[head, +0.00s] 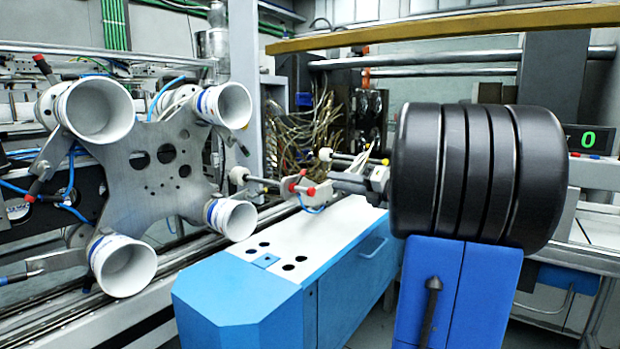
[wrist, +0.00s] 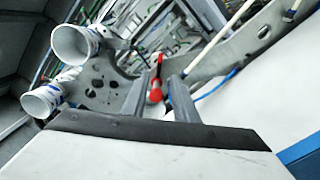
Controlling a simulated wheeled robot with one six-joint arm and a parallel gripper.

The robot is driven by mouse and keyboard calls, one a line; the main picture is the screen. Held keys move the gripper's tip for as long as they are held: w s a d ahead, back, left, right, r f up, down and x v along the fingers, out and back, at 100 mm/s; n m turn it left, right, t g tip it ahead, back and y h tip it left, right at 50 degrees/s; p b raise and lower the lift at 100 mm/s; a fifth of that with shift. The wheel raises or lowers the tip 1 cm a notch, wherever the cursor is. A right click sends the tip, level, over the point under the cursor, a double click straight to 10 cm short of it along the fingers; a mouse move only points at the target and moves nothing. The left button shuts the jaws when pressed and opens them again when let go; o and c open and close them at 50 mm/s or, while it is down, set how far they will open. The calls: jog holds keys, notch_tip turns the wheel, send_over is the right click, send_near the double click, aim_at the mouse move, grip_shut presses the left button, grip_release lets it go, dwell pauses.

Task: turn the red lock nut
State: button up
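Small red parts sit on a pale block on the label magazine, and the larger rounded one looks like the red lock nut (head: 310,191). In the wrist view the red nut (wrist: 155,95) shows between the two grey fingers, with a second red piece just above it. My gripper (head: 334,181) points left at the block, its fingertips close to the nut on its right side. In the wrist view my gripper (wrist: 159,76) is open, with a gap between the fingers. I cannot tell whether a finger touches the nut.
A metal plate (head: 150,165) with several white cups (head: 232,218) stands at left. A blue cabinet (head: 240,300) with a white top lies below my gripper. Thin rods and a blue hose (wrist: 215,88) run near the block. A yellow beam (head: 440,25) crosses above.

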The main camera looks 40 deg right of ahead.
aim_at(303, 175)
jog(key=x, duration=1)
jog(key=shift+w+a, duration=0.15)
jog(key=shift+w, duration=0.25)
grip_shut()
jog(key=shift+f, duration=0.1)
dwell(0.9)
